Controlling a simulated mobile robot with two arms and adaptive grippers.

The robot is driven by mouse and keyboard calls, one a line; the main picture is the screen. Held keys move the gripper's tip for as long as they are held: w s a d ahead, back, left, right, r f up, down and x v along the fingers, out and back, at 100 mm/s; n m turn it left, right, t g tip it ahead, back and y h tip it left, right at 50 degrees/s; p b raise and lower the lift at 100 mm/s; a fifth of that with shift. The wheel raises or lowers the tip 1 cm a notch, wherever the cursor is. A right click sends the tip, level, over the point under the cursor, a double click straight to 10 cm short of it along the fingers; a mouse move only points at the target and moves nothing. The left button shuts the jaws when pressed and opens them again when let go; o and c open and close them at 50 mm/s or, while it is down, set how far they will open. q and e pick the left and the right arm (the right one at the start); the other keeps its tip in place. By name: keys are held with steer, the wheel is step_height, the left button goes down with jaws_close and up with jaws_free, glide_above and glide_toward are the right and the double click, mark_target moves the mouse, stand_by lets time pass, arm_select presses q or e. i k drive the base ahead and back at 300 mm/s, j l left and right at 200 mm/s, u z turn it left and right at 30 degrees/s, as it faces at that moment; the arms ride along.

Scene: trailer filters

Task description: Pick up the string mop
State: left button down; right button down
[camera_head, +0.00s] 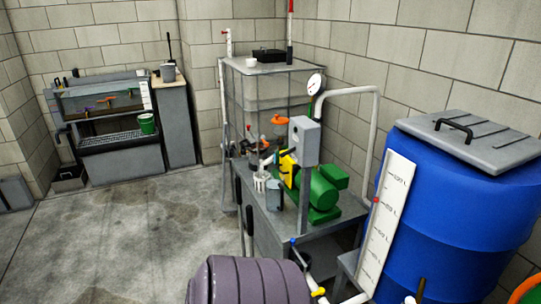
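I cannot clearly make out a string mop in the head view. A small white, slatted or stringy object (261,182) sits at the left end of the pump bench, too small to identify. A thin dark upright handle (169,46) stands by the grey cabinet at the back left; its lower end is hidden. Neither of my grippers is in view.
A blue barrel (445,235) with a grey lid (475,141) fills the right. The pump bench (330,226) with a green pump (318,190) stands mid-right. A purple-grey ribbed drum (248,281) is at bottom centre. A sink unit (122,163) stands back left. The left concrete floor (120,240) is clear.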

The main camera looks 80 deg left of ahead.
mark_target(238, 180)
steer(key=u, duration=2.8)
steer(key=i+j+u, duration=0.1)
steer(key=i, duration=0.1)
